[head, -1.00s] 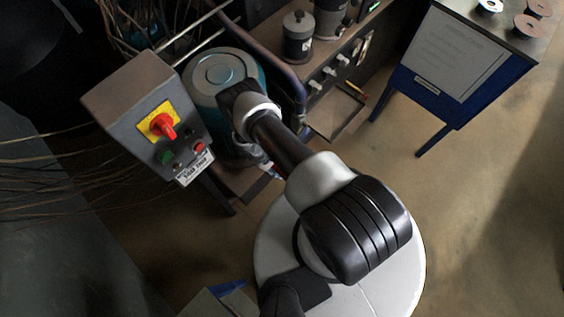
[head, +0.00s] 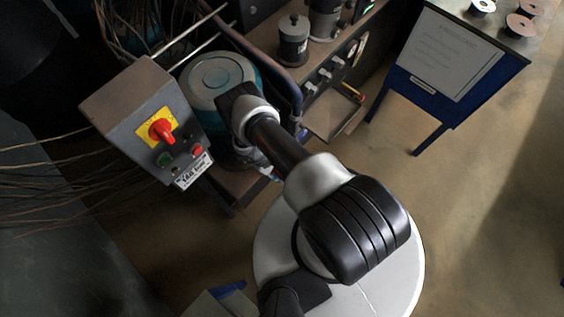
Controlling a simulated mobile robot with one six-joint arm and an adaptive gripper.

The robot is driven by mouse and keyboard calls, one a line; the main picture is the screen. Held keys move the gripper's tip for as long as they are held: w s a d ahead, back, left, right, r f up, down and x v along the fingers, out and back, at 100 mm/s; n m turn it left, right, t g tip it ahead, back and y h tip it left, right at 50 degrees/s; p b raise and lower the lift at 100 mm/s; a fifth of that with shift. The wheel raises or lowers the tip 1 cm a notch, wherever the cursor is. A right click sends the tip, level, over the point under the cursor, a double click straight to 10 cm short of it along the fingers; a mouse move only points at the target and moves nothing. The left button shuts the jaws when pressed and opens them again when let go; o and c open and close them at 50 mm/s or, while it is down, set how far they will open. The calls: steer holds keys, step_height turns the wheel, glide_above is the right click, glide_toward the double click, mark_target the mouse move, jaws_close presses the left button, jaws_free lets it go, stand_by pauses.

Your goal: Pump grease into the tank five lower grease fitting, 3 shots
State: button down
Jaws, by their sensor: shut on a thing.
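My arm's wrist (head: 244,112) reaches over the front of a teal tank (head: 217,75) with a pale round lid. My gripper (head: 260,160) hangs below the wrist and is mostly hidden by my arm. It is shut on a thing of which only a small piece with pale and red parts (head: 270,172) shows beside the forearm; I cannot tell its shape. I cannot make out a grease fitting or a tank number. Whether the held thing touches anything is hidden.
A grey control box (head: 148,115) with a red rotary switch (head: 161,131) stands close left of the wrist. A dark curved pipe (head: 270,70) and a bench with canisters (head: 293,42) lie behind. A blue sign stand (head: 452,62) is at upper right. Floor (head: 480,200) is clear at right.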

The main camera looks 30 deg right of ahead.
steer(key=shift+w+a+b, duration=0.3)
steer(key=shift+w+b, duration=0.1)
steer(key=shift+w, duration=0.4)
steer(key=shift+s+d+r, duration=0.1)
steer(key=shift+s, duration=0.1)
steer(key=s+d+p, duration=0.3)
steer(key=s+p, duration=0.6)
steer(key=s, duration=0.1)
steer(key=shift+d, duration=0.3)
stand_by(0.5)
steer(key=shift+s, duration=0.1)
stand_by(0.4)
